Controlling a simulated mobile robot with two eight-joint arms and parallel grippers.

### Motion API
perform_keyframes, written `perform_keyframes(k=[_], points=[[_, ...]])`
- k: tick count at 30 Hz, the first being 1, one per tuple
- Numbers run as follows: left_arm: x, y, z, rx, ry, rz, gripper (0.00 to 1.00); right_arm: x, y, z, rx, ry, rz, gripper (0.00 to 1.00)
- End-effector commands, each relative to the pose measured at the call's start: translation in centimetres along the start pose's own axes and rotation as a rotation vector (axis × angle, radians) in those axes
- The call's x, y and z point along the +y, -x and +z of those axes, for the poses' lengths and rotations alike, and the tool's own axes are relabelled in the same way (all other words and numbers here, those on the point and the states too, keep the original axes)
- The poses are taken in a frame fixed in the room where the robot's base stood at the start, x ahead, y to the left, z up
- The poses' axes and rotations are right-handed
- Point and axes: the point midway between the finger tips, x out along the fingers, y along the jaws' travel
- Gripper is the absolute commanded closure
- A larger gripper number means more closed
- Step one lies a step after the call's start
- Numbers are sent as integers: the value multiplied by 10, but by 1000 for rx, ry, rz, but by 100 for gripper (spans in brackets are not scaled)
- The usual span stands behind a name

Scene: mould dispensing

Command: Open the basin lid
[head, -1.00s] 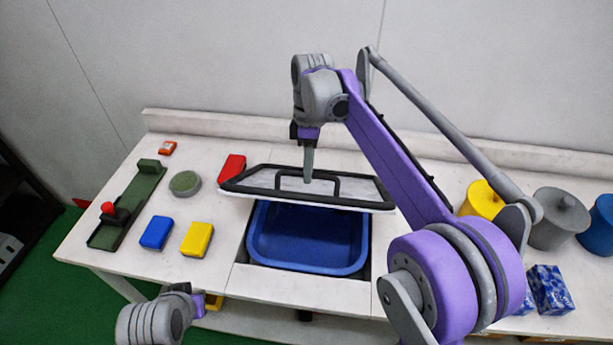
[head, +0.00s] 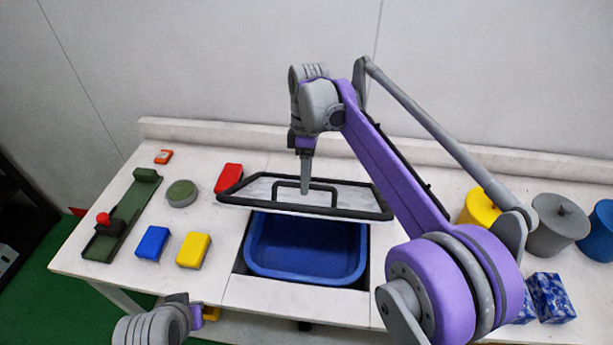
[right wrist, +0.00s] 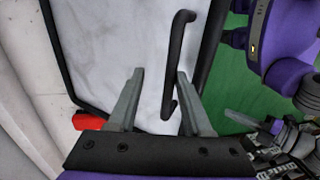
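The basin lid (head: 258,190) is a pale panel with a black rim and a black handle (head: 333,187). My right gripper (head: 305,190) points down at the handle. In the right wrist view its fingers (right wrist: 158,105) are spread apart, and the handle (right wrist: 178,60) shows between them, close to the right finger. The lid (right wrist: 120,45) fills the middle of that view. My left gripper (head: 200,312) is low at the table's front edge, its fingers not clear.
A red block (head: 229,178) is just left of the lid. Yellow, grey (head: 558,225) and blue lidded pots stand at the right.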

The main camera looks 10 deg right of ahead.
Motion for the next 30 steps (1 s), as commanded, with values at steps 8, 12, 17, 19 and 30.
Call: perform_keyframes(k=[8, 12, 17, 19, 30], points=[[0, 1, -1, 1, 0, 0, 100, 0, 5, 0, 1, 0, 1, 53], [0, 2, -4, 5, 0, 0, 100, 0, 25, 0, 1, 0, 1, 53], [0, 6, -12, 14, 0, 0, 100, 0, 61, 0, 1, 0, 2, 53], [0, 8, -15, 18, 0, 0, 100, 1, 75, 0, 1, 0, 2, 53], [0, 8, -16, 19, 0, 0, 100, 0, 108, 0, 0, 0, 0, 53]])
